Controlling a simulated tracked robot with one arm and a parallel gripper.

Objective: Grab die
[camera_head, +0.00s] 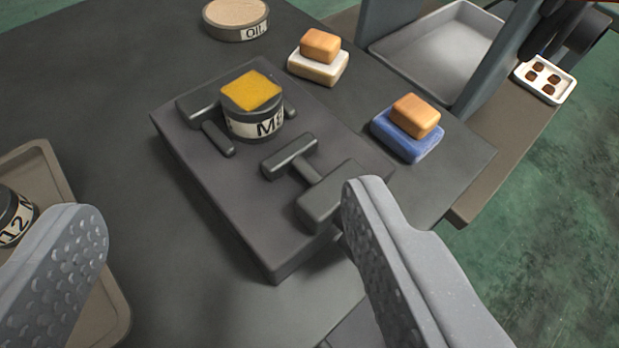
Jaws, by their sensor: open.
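A dark round die (255,122) with a white label starting with "M" stands upright in a grey block fixture (215,185), and a yellow square piece (251,90) lies on top of it. A second dark round piece (14,212) with a white label ending in "12" sits in a brown tray at the left edge, partly cut off by the frame and close behind my left finger. My gripper (225,205) is open, with one textured finger at lower left and the other at lower right. Nothing is between the fingers; the fixture shows beyond them.
Beyond the fixture are a round tin (237,18) labelled "Oil", an orange block on a white base (318,66) and another on a blue base (408,138). The brown tray (38,162) is at left. A grey tray (440,55) between upright panels stands at back right.

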